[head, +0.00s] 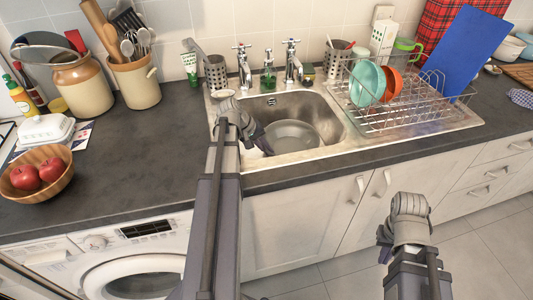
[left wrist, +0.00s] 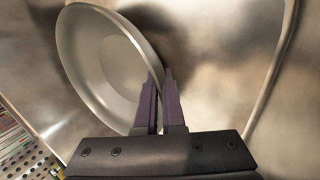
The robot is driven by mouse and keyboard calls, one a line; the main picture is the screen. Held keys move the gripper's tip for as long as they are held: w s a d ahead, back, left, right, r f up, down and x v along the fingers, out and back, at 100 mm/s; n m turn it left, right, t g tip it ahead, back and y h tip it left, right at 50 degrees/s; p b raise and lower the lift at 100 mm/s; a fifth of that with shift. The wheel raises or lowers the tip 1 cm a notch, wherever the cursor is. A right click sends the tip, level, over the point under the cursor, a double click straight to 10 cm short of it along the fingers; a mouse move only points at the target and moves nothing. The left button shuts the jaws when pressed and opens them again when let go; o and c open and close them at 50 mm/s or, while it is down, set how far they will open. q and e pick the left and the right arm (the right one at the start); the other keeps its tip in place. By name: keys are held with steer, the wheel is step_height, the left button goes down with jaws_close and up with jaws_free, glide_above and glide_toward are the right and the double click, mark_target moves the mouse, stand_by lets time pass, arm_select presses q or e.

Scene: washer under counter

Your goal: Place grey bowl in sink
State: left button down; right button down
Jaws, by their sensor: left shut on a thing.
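The grey bowl (head: 293,134) is inside the metal sink (head: 318,103), tilted, its left side partly hidden by my left gripper. My left gripper (head: 262,145) reaches down into the sink at the bowl's left edge. In the left wrist view the bowl (left wrist: 100,60) stands tilted on the left, and the left fingers (left wrist: 160,78) are shut on its rim. I cannot tell whether the bowl touches the sink floor. My right gripper (head: 384,245) is low in front of the cabinets, far from the bowl; its finger opening does not show clearly.
A wire dish rack (head: 400,115) with a teal bowl (head: 367,83), an orange bowl (head: 391,84) and a blue board (head: 465,50) stands right of the sink. Taps (head: 291,62) rise behind it. A wooden fruit bowl (head: 62,180) is far left.

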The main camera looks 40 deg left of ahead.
arm_select(q)
steer(key=shift+r, duration=0.1)
steer(key=shift+f, duration=0.2)
steer(key=c, duration=1)
jaws_free()
steer(key=shift+r, duration=0.15)
steer(key=shift+s+r+p, duration=0.1)
steer(key=shift+r+p, duration=0.3)
steer(key=shift+p, duration=0.05)
steer(key=shift+p+v, duration=4.85)
steer(key=shift+v, duration=0.8)
